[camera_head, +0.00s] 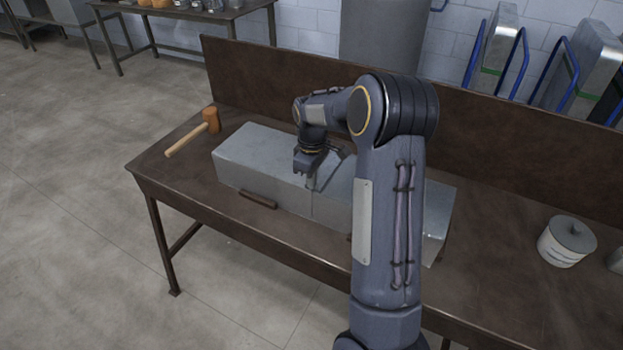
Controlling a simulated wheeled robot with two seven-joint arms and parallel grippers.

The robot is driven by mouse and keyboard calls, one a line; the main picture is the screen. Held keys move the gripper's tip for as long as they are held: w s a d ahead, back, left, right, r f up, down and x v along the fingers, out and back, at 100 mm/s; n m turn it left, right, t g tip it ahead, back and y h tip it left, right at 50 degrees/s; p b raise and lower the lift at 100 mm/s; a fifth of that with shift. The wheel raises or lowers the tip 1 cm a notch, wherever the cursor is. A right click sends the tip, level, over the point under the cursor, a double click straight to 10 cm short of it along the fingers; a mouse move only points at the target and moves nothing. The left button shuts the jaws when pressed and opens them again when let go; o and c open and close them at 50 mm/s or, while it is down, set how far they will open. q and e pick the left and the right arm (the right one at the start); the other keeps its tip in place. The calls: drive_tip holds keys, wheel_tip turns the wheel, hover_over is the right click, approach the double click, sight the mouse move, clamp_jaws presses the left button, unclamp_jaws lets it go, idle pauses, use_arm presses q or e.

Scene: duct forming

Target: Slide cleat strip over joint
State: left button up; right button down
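A long grey sheet-metal duct (260,165) lies on the brown workbench, running from back left to front right. A thin vertical line (313,204) on its front face looks like the joint. My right arm crosses in front and hides much of the duct's right half. My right gripper (314,176) points down at the duct's top near this joint. A thin grey slanted piece shows at its fingers; I cannot tell whether it is a finger or the cleat strip. I cannot make out the cleat strip for sure. My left gripper is not in view.
A mallet (195,133) lies on the bench's left end. A dark bar (258,200) sits against the duct's front. A brown backboard (480,135) closes the bench's rear.

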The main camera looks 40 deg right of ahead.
drive_tip(key=c, duration=1.6)
unclamp_jaws()
wheel_tip(320, 180, up, 8)
drive_tip(key=shift+f+b, duration=0.1)
drive_tip(key=shift+b, duration=0.4)
drive_tip(key=s+a+r+m+t+y, duration=0.1)
drive_tip(key=s+a+r+m+t, duration=0.15)
drive_tip(key=s+a, duration=0.4)
drive_tip(key=s+a+r+m+t+y, duration=0.1)
drive_tip(key=s+a+r+y, duration=0.1)
drive_tip(key=s+a+r, duration=0.35)
drive_tip(key=s+a+f+m+t, duration=0.2)
drive_tip(key=s+a+f, duration=0.4)
drive_tip(key=s+a, duration=0.4)
drive_tip(key=shift+s+m+y, duration=0.35)
drive_tip(key=shift+s+y, duration=0.05)
drive_tip(key=shift+s, duration=0.7)
